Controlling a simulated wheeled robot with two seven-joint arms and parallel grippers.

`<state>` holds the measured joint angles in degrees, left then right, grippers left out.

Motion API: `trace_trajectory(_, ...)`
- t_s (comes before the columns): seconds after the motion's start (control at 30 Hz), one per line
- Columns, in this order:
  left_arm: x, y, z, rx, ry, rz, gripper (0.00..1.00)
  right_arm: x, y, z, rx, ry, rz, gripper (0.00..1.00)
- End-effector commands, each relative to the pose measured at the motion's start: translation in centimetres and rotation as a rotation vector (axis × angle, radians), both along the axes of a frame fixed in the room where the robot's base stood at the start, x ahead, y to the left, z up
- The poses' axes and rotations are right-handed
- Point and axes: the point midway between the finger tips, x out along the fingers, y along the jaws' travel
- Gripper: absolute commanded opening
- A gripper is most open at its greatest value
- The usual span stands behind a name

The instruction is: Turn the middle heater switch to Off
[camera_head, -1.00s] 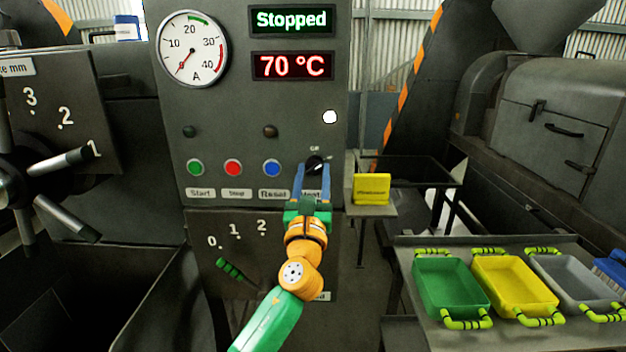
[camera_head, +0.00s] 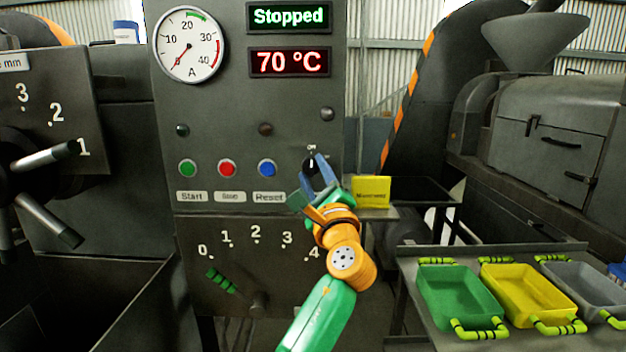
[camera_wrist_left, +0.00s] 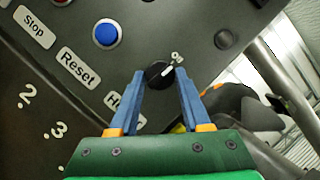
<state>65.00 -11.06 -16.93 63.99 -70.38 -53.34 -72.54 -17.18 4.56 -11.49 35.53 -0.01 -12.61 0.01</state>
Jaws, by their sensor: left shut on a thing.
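The heater switch is a black round knob (camera_head: 311,160) on the grey control panel (camera_head: 235,100), right of the blue button. It also shows in the wrist view (camera_wrist_left: 157,74), with its white pointer line aimed at a small label that looks like "Off". My left gripper (camera_head: 313,170) is shut on the knob, with its blue fingers on either side and the wrist rolled over. The fingers show in the wrist view (camera_wrist_left: 158,88). They partly cover the label under the knob. The lamp (camera_head: 327,114) above the knob is dark. My right gripper is not in view.
Green (camera_head: 188,168), red (camera_head: 227,168) and blue (camera_head: 267,168) buttons sit left of the knob. The displays read "Stopped" and "70 °C". A yellow sign (camera_head: 371,192) stands right of the panel. Green, yellow and grey trays lie on a table at lower right.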

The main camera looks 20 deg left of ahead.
Motion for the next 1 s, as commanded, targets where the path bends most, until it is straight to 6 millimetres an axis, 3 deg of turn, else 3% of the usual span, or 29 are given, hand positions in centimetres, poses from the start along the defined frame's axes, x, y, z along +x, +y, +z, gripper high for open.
trace_trajectory(0.3, 0.03, -0.09, 0.10, -0.113, -0.032, -0.001, 0.00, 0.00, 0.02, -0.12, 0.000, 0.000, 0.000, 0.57)
trace_trajectory(0.87, 0.02, -0.10, 0.20, -0.137, -0.042, -0.003, 0.00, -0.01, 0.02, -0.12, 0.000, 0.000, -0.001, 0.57)
trace_trajectory(0.9, 0.02, -0.11, 0.21, -0.137, -0.043, -0.002, 0.56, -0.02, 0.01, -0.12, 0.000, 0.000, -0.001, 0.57)
trace_trajectory(1.0, 0.02, -0.10, 0.19, -0.136, -0.040, -0.002, 0.77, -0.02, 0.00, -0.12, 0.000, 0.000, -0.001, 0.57)
